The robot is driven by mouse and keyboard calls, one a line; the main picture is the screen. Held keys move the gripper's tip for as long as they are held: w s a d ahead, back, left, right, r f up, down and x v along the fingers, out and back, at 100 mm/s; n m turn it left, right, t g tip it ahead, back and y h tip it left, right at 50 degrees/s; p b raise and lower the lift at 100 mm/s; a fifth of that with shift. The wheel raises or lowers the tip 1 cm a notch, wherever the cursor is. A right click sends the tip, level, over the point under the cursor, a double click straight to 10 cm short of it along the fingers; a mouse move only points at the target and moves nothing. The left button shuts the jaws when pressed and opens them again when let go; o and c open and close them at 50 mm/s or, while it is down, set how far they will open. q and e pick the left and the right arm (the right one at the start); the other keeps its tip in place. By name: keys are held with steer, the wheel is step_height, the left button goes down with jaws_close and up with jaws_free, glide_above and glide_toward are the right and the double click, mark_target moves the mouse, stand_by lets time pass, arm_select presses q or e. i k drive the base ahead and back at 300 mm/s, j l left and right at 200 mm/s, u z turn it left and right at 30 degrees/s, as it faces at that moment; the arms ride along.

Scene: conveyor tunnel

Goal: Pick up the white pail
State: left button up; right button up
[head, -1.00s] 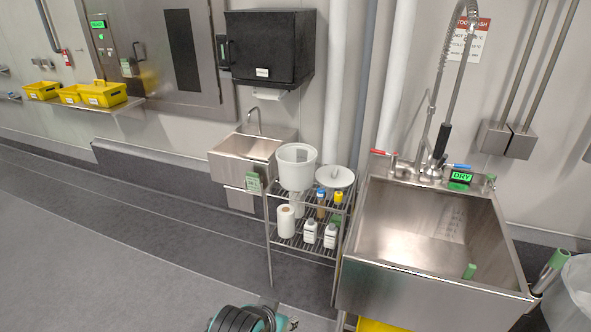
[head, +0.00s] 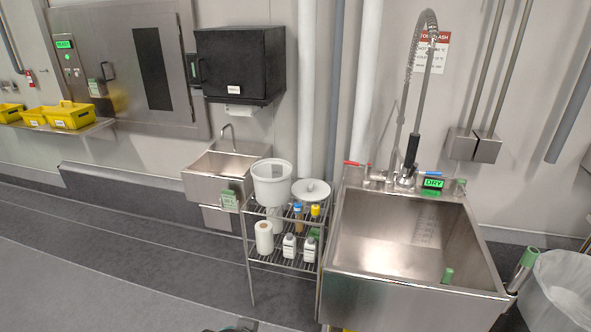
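The white pail (head: 272,187) stands upright on the top shelf of a wire rack (head: 284,262), at the shelf's left end. It looks like an open-topped bucket with a grey patch on its front. A round white lid or lidded tub (head: 310,191) sits just right of it, on the same rack. Neither of my grippers shows in the head view.
A large steel sink (head: 405,290) with a tall sprayer stands right of the rack. A small steel sink (head: 222,180) is behind it to the left. Bottles and a paper roll (head: 264,238) fill the lower shelf. The floor at front left (head: 120,285) is clear.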

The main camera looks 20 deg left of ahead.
mark_target(271, 177)
steer(key=j+z, duration=0.1)
steer(key=z, duration=0.9)
steer(key=i+j+z, duration=0.1)
steer(key=j+z, duration=0.35)
steer(key=j, duration=0.35)
steer(key=j+z, duration=0.45)
steer(key=j, duration=0.3)
steer(key=k+j+z, duration=0.2)
steer(key=j+z, duration=0.25)
steer(key=j, duration=0.3)
